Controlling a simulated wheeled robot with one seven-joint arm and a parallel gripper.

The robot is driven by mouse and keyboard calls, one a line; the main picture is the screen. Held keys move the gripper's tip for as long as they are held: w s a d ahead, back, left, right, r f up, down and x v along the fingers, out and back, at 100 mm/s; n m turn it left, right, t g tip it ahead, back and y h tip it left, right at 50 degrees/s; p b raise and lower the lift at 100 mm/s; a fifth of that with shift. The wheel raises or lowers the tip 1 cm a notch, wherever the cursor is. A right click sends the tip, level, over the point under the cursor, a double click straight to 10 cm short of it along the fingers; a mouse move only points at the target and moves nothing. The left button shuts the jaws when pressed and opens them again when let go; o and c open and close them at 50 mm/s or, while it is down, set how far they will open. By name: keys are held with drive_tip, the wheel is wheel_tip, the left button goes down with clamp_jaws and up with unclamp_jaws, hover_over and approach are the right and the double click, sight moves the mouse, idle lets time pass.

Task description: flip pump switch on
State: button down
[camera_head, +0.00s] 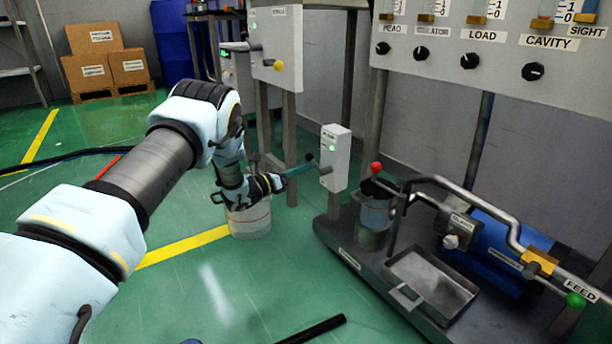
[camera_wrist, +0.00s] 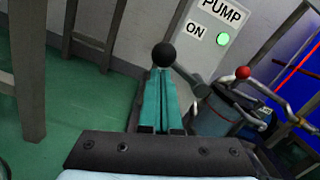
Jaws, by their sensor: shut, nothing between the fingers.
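The pump switch box (camera_head: 336,157) is a pale grey box on a post, right of my gripper in the head view. In the wrist view the box (camera_wrist: 219,22) reads "PUMP" and "ON", beside a glowing green lamp (camera_wrist: 223,39). Its lever has a black ball knob (camera_wrist: 164,54) and a dark stem (camera_wrist: 190,80) running down to the right. My gripper (camera_head: 308,167) has teal fingers, pressed together and empty. In the wrist view the fingertips (camera_wrist: 162,75) are right at the knob, overlapping it; I cannot tell whether they touch.
A skid (camera_head: 345,250) at the right carries a red-knobbed valve (camera_head: 376,168), pipes, a metal tray (camera_head: 432,283) and a blue motor (camera_head: 500,255). A gauge panel (camera_head: 500,60) stands behind it. A pale bucket (camera_head: 250,220) is below my wrist. Green floor is open at the front left.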

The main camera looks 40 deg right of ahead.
drive_tip(key=shift+r+m, duration=0.3)
drive_tip(key=shift+r, duration=0.25)
idle(0.4)
drive_tip(key=a+f, duration=0.5)
drive_tip(key=a, duration=0.5)
drive_tip(key=shift+w+a, duration=0.3)
drive_tip(key=shift+w, duration=0.05)
idle(0.5)
